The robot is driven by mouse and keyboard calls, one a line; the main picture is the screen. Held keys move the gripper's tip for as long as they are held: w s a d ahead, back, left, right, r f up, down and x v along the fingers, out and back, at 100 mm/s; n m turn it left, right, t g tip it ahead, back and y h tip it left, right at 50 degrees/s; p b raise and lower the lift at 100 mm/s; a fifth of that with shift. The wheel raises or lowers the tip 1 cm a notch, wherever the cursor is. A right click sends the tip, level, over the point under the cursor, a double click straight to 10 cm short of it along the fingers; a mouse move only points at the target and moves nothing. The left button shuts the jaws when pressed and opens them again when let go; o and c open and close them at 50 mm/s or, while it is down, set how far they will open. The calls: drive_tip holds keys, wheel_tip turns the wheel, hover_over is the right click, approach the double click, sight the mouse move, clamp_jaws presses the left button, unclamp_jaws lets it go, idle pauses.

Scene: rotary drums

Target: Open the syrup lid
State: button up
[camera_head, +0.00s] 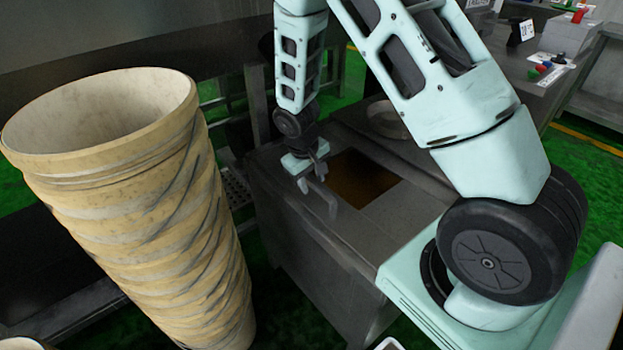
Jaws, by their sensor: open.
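A dark grey metal box (285,215) stands in the middle of the view. Its top has a square brown area (362,180) that looks like an open hatch with syrup inside. I cannot clearly make out a separate lid panel. My gripper (318,183) is open and points down over the left edge of the box top, just left of the brown area. A thin grey bar (326,200) shows at the fingertips; whether it is a lid handle or part of a finger, and whether they touch, I cannot tell.
A tall stack of tan, worn cones or buckets (140,200) stands close on the left. A round grey fitting (385,118) sits on the surface behind the brown area. Green floor shows between.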

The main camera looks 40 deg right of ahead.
clamp_jaws()
drive_tip(key=d+p, duration=0.1)
drive_tip(key=d, duration=0.8)
drive_tip(key=d+p, duration=0.2)
drive_tip(key=d, duration=0.8)
drive_tip(key=w+d+p, duration=0.1)
drive_tip(key=d, duration=0.9)
drive_tip(key=shift+d, duration=0.1)
unclamp_jaws()
drive_tip(key=shift+r, duration=0.1)
drive_tip(key=a+r, duration=0.3)
drive_tip(key=r, duration=1.4)
drive_tip(key=shift+a, duration=0.2)
drive_tip(key=shift+s, duration=0.1)
